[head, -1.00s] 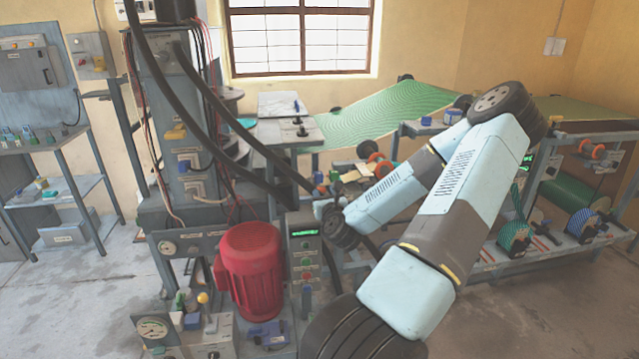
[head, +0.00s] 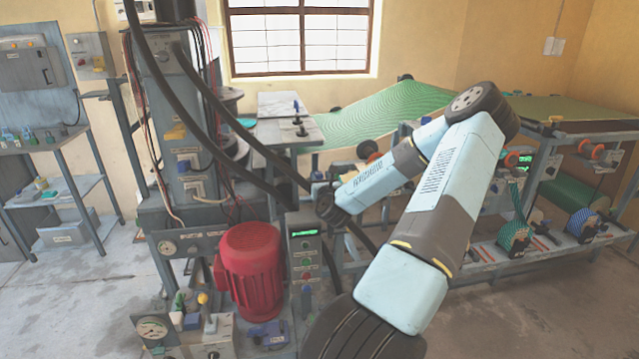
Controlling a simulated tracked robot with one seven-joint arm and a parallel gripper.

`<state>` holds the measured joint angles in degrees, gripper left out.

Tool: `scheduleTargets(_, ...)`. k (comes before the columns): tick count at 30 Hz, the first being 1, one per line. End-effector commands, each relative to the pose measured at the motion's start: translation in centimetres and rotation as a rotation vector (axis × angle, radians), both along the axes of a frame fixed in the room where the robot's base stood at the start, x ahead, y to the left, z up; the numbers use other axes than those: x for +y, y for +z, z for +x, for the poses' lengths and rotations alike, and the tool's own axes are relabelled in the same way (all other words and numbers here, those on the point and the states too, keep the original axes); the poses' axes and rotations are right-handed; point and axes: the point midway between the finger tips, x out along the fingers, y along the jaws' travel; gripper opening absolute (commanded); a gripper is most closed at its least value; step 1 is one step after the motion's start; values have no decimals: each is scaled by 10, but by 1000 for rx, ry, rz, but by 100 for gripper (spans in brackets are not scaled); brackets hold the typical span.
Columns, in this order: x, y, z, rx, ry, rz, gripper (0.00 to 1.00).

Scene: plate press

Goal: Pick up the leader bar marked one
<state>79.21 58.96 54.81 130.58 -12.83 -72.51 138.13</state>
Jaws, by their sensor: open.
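I cannot make out the leader bar marked one; no marking of that kind is readable in the head view. My pale blue arm reaches up from the bottom, bends at a dark elbow and comes down to a dark wrist joint beside the press bench. My gripper does not show past that wrist, so what lies between its fingers is hidden. The green sheet (head: 385,112) slopes across the rack behind the arm. The arm covers part of the bench and rack.
A red motor (head: 249,270) and a control box with green display (head: 305,245) stand left of my arm. Black hoses (head: 215,105) hang across the press column. A rack with spools (head: 582,222) stands at right. Bare floor (head: 520,310) lies at lower right.

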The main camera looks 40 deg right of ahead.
Motion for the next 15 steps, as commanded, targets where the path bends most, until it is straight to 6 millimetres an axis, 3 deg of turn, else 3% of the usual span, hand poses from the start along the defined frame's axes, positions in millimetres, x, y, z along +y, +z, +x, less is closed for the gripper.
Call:
scheduleTargets(6, -12, -1, 26, -1, 1, 0, 45)
scheduleTargets(15, -15, -2, 31, 0, 1, 0, 45)
